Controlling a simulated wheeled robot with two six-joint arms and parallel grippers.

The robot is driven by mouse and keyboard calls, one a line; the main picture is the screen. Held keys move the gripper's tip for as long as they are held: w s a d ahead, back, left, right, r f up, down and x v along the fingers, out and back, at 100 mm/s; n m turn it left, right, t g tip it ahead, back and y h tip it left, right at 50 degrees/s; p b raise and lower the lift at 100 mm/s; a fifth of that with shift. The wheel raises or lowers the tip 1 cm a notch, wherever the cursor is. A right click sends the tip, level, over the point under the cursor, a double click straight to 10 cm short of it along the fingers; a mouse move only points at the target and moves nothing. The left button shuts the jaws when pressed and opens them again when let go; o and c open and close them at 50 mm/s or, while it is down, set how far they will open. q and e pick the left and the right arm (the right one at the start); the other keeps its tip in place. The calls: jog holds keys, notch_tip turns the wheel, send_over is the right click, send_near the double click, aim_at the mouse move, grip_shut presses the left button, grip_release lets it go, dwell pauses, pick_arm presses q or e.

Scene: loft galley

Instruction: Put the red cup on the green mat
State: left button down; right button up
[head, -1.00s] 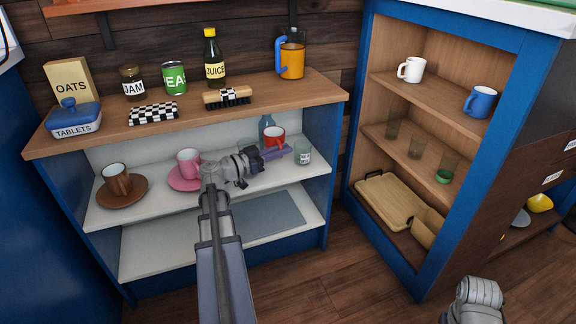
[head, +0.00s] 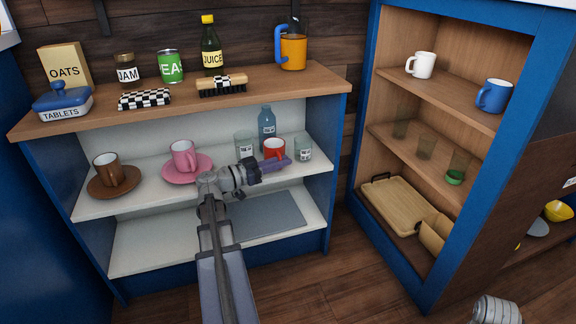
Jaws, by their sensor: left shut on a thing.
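The red cup (head: 273,147) is at the right part of the white upper shelf in the open cabinet. My left gripper (head: 276,163) reaches in from the front and is shut on the red cup, with its purple fingers across the cup's lower front. I cannot tell whether the cup touches the shelf. No green mat shows; a grey mat or panel (head: 262,214) lies on the lower shelf. My right gripper is out of view.
A pink cup on a saucer (head: 183,157) and a brown cup on a saucer (head: 107,170) stand left of the gripper. A labelled glass (head: 304,148) is close on the right. A blue bottle (head: 266,128) and another glass (head: 243,144) stand behind.

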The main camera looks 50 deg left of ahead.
pick_arm(q)
jog(key=shift+s+r, duration=0.1)
jog(key=shift+s, duration=0.05)
jog(key=shift+f, duration=0.25)
jog(key=c, duration=0.9)
grip_release()
jog(key=shift+s, duration=0.1)
